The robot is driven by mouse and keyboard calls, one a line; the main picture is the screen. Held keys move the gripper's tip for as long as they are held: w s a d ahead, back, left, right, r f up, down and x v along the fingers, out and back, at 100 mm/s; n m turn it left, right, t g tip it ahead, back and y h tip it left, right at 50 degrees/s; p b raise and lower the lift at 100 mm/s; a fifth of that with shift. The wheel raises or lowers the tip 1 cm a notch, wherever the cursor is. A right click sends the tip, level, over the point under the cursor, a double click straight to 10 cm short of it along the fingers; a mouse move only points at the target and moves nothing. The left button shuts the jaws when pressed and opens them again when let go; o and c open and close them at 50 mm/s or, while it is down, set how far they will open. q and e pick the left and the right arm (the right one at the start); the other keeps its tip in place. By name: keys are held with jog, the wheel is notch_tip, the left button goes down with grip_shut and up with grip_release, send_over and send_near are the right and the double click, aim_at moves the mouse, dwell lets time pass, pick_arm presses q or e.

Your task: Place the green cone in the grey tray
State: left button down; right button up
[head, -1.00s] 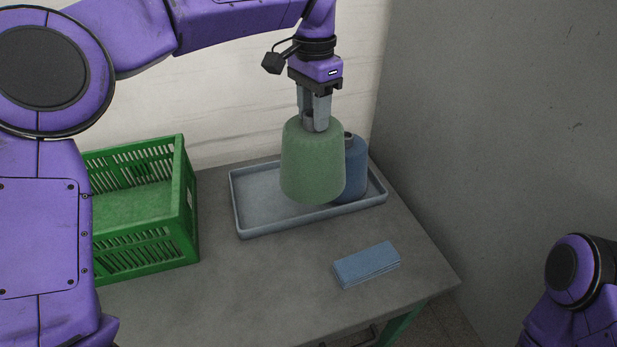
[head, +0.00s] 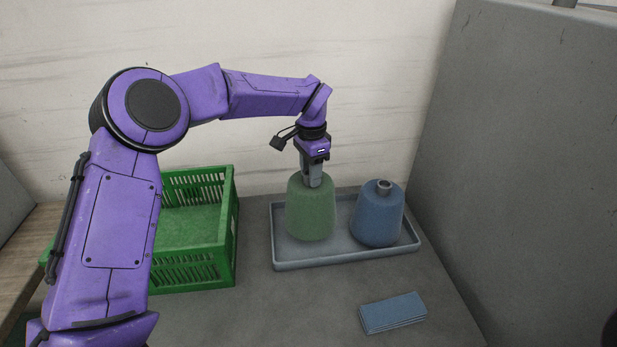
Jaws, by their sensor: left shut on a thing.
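The green cone (head: 311,212) is upright over the left part of the grey tray (head: 345,258). My left gripper (head: 313,180) points down and is shut on the top of the green cone. The cone's base is inside the tray's outline; I cannot tell whether it touches the tray floor. A blue cone (head: 377,216) stands upright in the right part of the tray, apart from the green one. My right gripper is not in view.
A green slatted crate (head: 228,235) stands left of the tray, its front partly hidden by my left arm. A folded blue cloth (head: 393,313) lies in front of the tray. A grey panel (head: 530,160) rises on the right. The table front is otherwise clear.

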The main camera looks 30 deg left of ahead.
pick_arm(q)
jog(key=shift+w+a+f, duration=0.15)
jog(key=shift+a, duration=0.1)
notch_tip(320, 180, down, 3)
jog(key=shift+a+p, duration=0.1)
jog(key=shift+p, duration=0.45)
jog(key=shift+f, duration=0.3)
jog(key=shift+f, duration=0.1)
jog(key=c, duration=0.6)
grip_release()
jog(key=shift+c, duration=0.2)
